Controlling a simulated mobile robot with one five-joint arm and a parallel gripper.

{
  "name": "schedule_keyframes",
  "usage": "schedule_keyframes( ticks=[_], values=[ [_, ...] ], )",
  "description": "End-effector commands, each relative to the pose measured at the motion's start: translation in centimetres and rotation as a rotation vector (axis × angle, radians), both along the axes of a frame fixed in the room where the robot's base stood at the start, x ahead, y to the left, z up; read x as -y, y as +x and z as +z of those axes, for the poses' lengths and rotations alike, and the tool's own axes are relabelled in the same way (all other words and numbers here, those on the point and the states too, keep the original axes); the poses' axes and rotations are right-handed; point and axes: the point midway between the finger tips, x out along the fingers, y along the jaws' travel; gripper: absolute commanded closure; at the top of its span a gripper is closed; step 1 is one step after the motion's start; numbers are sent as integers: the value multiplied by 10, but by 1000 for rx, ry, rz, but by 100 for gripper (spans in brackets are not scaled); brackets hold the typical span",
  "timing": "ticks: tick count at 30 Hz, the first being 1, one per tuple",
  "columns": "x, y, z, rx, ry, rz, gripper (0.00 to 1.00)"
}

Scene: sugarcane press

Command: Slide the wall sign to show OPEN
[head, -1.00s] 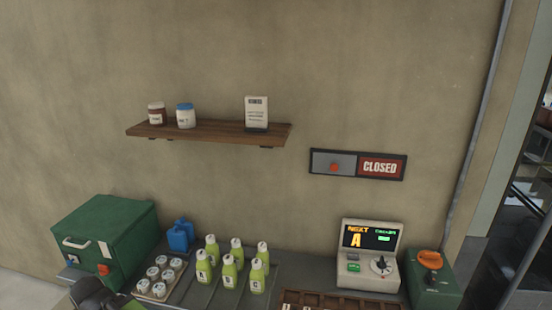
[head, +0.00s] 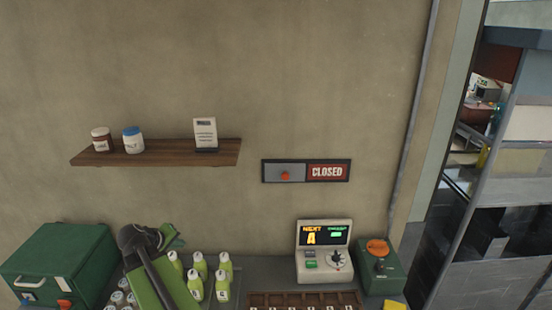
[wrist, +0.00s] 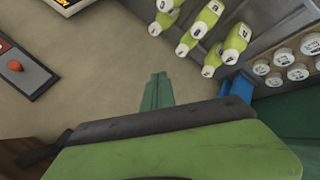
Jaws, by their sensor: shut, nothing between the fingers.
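The wall sign (head: 306,182) is a dark horizontal frame on the wall. Its grey sliding panel (head: 270,172) covers the left half and carries an orange knob (head: 285,175). The red right half (head: 327,172) reads CLOSED. The knob also shows at the left edge of the wrist view (wrist: 15,66), where the sign is cut off. My gripper (head: 174,238) is shut and empty, in front of the counter's left part, lower left of the sign and well apart from it. Its green fingers (wrist: 157,80) point towards the wall in the wrist view.
A wooden shelf (head: 160,155) with two jars and a card is left of the sign. Below are several green bottles (head: 222,285), a green box (head: 60,258), an order display (head: 323,262) and a green device (head: 376,272). The wall around the sign is clear.

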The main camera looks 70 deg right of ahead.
Motion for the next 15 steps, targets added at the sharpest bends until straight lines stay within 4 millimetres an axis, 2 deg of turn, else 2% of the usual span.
schedule_keyframes(
  ticks=[1,3,6,10,12,15],
  values=[
    [50,-27,44,-10,-81,-46,100],
    [108,-64,83,-35,-198,-90,100],
    [170,-115,130,-83,-331,-130,100],
    [215,-161,168,-139,-436,-156,100],
    [226,-173,176,-155,-464,-160,100],
    [231,-179,179,-166,-479,-161,100]
  ],
)
